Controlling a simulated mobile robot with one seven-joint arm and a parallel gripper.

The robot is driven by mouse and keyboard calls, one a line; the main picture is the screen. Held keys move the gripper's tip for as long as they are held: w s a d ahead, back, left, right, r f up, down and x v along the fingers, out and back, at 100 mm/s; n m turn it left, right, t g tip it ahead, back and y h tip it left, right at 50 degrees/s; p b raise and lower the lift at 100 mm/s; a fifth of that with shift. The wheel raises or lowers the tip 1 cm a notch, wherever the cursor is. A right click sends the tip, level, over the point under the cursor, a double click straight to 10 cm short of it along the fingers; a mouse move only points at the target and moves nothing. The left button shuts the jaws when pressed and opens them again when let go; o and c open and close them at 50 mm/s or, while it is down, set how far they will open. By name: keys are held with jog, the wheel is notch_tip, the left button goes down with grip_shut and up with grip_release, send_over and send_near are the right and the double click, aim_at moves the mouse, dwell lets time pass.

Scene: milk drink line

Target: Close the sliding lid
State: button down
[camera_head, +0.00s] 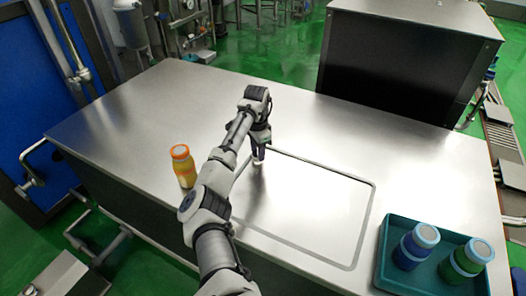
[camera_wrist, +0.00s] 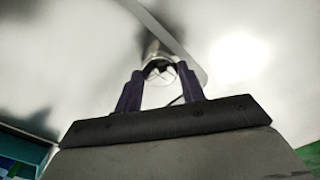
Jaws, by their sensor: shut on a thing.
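The sliding lid (camera_head: 310,205) appears as a flat, shiny metal panel bounded by a grey rounded rectangular outline in the counter top. I cannot tell from the outline how far it is open. My gripper (camera_head: 259,157) points down at the left edge of the outline, near its far-left corner. It is shut on a small pale knob (camera_head: 258,164). In the wrist view, the knob (camera_wrist: 160,68) shows between the two dark fingertips (camera_wrist: 161,78), with a curved grey outline band beside it. The arm and gripper hide part of the outline's left side.
An orange-capped yellow bottle (camera_head: 183,166) stands on the counter (camera_head: 130,120) left of my arm. A teal tray (camera_head: 386,262) with blue and green bottles stands at the front right. A dark steel box (camera_head: 400,70) is beyond the counter. The counter's far left is clear.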

jog(key=shift+a, duration=0.25)
jog(key=c, duration=0.9)
grip_release()
jog(key=shift+w+a, duration=0.1)
jog(key=shift+o, duration=0.2)
jog(key=shift+r, duration=0.1)
jog(key=shift+r, duration=0.35)
notch_tip(320, 180, up, 13)
jog(key=shift+b, duration=0.45)
